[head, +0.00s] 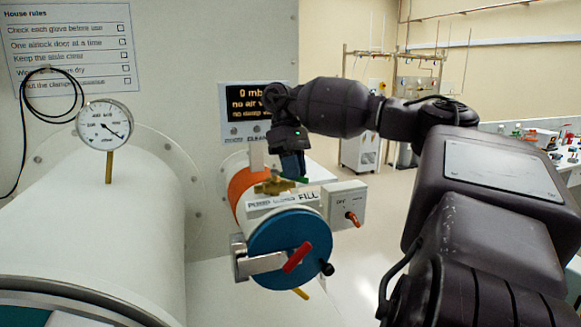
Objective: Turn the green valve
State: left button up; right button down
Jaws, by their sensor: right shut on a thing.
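The green valve handle (302,180) shows as a small green piece beside a brass valve body (272,187). The valve sits on top of the small orange and white airlock cylinder (243,187). My right gripper (293,170) reaches down from above and is shut on the green handle. Its fingers hide most of the handle, so I cannot tell its exact angle. My left gripper is not in view.
The airlock's blue round door (290,248) has a red lever (297,257) and a metal clamp (262,263). A grey switch box (344,203) with a red knob is just right. A dark display (254,103) hangs behind. A pressure gauge (104,125) stands on the large white cylinder (90,215).

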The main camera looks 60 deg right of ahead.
jog(key=shift+d+r, duration=0.15)
dwell(0.4)
jog(key=c, duration=1.2)
grip_release()
jog(key=shift+n, duration=0.3)
jog(key=shift+o, duration=0.5)
